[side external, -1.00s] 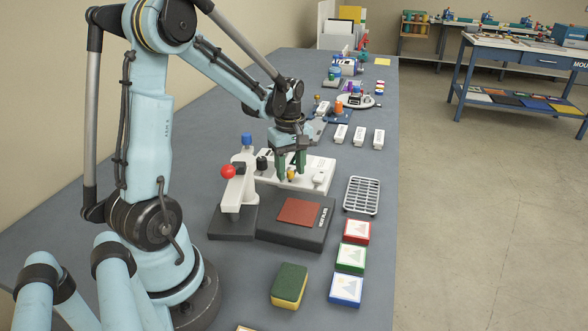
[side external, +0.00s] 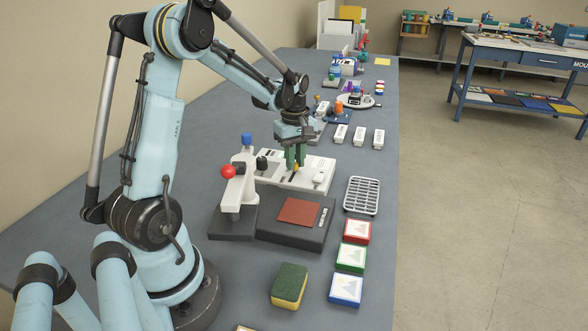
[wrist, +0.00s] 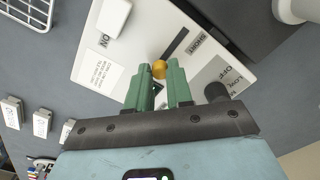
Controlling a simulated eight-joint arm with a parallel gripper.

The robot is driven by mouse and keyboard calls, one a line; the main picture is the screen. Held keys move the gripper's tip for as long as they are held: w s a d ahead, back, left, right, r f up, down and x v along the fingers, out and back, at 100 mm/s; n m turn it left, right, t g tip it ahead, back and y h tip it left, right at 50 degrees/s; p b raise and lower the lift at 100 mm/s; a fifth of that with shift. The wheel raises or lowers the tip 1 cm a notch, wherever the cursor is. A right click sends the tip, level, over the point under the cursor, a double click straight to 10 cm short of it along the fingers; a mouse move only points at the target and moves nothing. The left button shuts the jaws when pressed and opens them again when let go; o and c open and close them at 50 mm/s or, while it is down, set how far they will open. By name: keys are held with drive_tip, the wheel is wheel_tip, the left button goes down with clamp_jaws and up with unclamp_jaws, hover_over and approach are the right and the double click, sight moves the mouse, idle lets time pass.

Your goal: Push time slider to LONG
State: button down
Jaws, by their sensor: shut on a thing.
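The time slider has a yellow knob (wrist: 159,69) in a dark slot on a white control panel (wrist: 140,42). In the wrist view, bare slot runs from the knob up and right toward the SHORT label (wrist: 206,46). I cannot see a LONG label; my gripper covers the panel on the near side of the knob. My gripper (wrist: 158,78) has green fingers closed on the knob, with a narrow gap between them. In the side view, my gripper (side external: 296,162) points down onto the panel (side external: 316,163), with a little of the knob showing at the tips.
A dark press base with a brown plate (side external: 299,211) lies in front of the panel. A lever with a red ball (side external: 228,172) stands at its left. A grey rack (side external: 362,195), picture cards (side external: 350,257) and a sponge (side external: 289,285) lie nearby.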

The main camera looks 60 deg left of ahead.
sight(296, 163)
drive_tip(key=shift+w+a, duration=0.2)
drive_tip(key=c, duration=1)
unclamp_jaws()
drive_tip(key=shift+r, duration=0.1)
wheel_tip(296, 163, up, 12)
drive_tip(key=shift+f, duration=0.1)
drive_tip(key=s+d+f+m+t, duration=0.1)
drive_tip(key=s+d+m+t, duration=0.1)
drive_tip(key=d+m, duration=0.4)
drive_tip(key=s+d+f+m+t, duration=0.1)
drive_tip(key=s+d+m+t, duration=0.1)
drive_tip(key=d+m, duration=0.4)
drive_tip(key=s+d+f+m+t, duration=0.1)
drive_tip(key=s+d+m+t, duration=0.2)
drive_tip(key=d+m, duration=0.3)
drive_tip(key=shift+d+f, duration=0.1)
drive_tip(key=shift+d, duration=2)
